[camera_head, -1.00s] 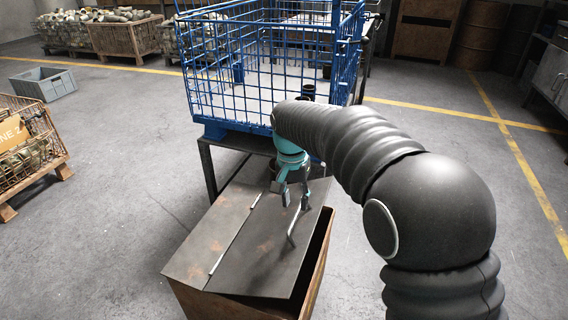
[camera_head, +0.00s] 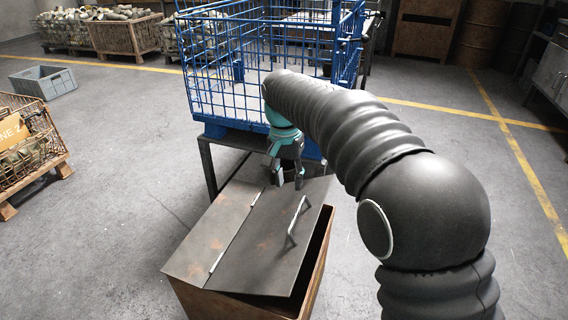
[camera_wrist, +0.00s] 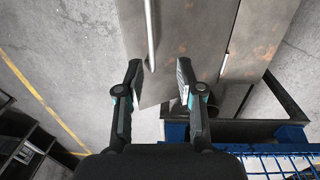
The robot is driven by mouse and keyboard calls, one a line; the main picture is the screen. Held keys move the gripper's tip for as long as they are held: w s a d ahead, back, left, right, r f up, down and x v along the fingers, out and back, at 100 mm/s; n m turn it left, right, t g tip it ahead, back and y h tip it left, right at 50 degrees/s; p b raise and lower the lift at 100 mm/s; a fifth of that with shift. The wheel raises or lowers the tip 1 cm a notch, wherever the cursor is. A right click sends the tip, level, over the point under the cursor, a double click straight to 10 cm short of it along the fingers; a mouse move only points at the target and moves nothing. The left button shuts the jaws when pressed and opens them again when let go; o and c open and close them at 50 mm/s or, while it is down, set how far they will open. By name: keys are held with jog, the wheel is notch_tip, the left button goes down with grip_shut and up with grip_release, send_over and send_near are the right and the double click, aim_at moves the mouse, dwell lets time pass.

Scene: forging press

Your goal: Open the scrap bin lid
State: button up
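The scrap bin (camera_head: 317,278) is a rusty brown box with a grey metal lid (camera_head: 262,253) in two panels, joined along a hinge line. The right panel is tilted, with a dark gap between its right edge and the bin wall. A bar handle (camera_head: 296,222) stands on this panel, near its right edge. My gripper (camera_head: 288,184) is above the far end of the lid, beyond the handle. In the wrist view its two fingers (camera_wrist: 158,88) are apart with nothing held. The handle's end (camera_wrist: 151,60) shows between and beyond the fingertips, closer to the left finger.
A blue wire cage (camera_head: 225,95) on a dark stand (camera_head: 207,165) is just behind the bin, close to my gripper. A wire crate (camera_head: 30,150) with scrap stands at left, and a grey tote (camera_head: 43,84) lies farther back.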

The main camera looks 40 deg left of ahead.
jog(key=shift+s+a+r, duration=0.1)
jog(key=shift+a+r, duration=0.1)
jog(key=shift+r, duration=0.45)
jog(key=shift+s+a+r, duration=0.1)
jog(key=shift+a+r, duration=0.1)
jog(key=shift+r, duration=0.45)
jog(key=shift+a+r, duration=0.2)
jog(key=shift+r, duration=0.45)
